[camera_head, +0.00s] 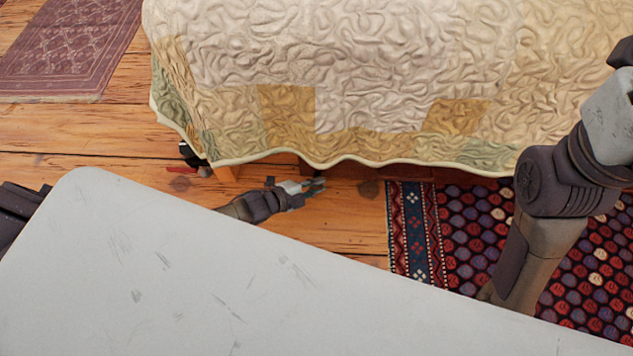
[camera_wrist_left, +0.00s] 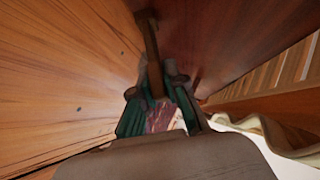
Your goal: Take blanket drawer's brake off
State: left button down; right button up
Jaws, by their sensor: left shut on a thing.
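My left gripper (camera_head: 314,186) is low over the floor at the near edge of the bed, just below the quilt hem. In the left wrist view its green fingers (camera_wrist_left: 160,95) are shut on a narrow wooden bar, the brake lever (camera_wrist_left: 151,45). The bar runs up between the fingers to a wider end beside a dark reddish-brown wooden face (camera_wrist_left: 215,40), which looks like the blanket drawer. In the head view the quilt hides most of the drawer, and the lever cannot be made out. My right arm comes down at the right; its gripper is out of sight.
A quilt (camera_head: 390,60) hangs over the bed. A patterned rug (camera_head: 460,240) lies at the lower right and a reddish rug (camera_head: 70,45) at the upper left. Bare plank floor (camera_head: 100,135) lies left of the bed. Pale slats (camera_wrist_left: 275,75) show in the wrist view.

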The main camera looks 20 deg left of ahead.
pick_arm(q)
jog(key=shift+w+a+r+n+g+p, duration=0.25)
jog(key=shift+w+r+n+g+p, duration=0.25)
jog(key=shift+g+p, duration=0.35)
jog(key=c, duration=1.2)
grip_release()
jog(key=v, duration=1.2)
jog(key=shift+d+r, duration=0.1)
jog(key=shift+r, duration=0.05)
